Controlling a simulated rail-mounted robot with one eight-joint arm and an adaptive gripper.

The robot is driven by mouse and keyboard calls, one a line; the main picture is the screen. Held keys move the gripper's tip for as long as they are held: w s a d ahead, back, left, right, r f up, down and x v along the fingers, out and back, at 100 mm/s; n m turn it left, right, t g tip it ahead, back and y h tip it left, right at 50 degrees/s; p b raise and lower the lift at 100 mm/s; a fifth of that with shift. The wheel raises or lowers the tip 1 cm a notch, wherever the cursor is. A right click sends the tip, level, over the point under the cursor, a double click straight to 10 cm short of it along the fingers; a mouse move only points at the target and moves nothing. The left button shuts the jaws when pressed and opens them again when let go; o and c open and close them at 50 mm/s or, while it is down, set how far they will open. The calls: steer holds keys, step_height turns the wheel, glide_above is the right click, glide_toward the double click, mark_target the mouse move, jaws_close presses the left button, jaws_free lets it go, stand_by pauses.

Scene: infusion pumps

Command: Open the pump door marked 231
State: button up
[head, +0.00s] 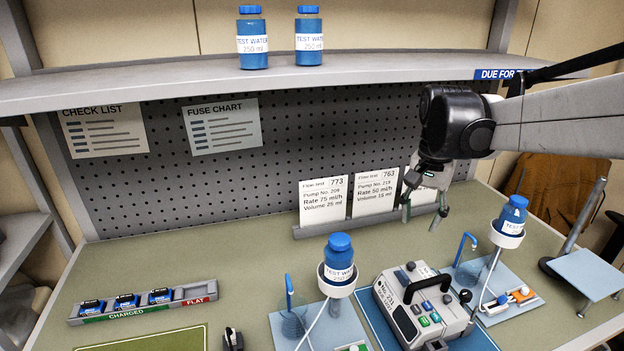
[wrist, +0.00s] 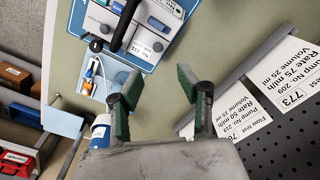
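A white infusion pump (head: 424,302) sits on a blue mat (head: 380,325) at the lower middle right of the head view. I cannot make out which part is the door.
Blue-capped bottles in stands (head: 338,257) (head: 512,216) flank the pump. Cards (head: 376,193) lean at the back in a rail. A shelf (head: 200,85) with two bottles (head: 252,40) overhangs the bench. A charging rack (head: 145,305) lies at left.

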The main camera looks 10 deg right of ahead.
mark_target(412, 263)
steer(key=f, duration=0.9)
steer(key=d+f, duration=0.1)
steer(key=f, duration=0.4)
steer(key=shift+w+b, duration=0.35)
jaws_close()
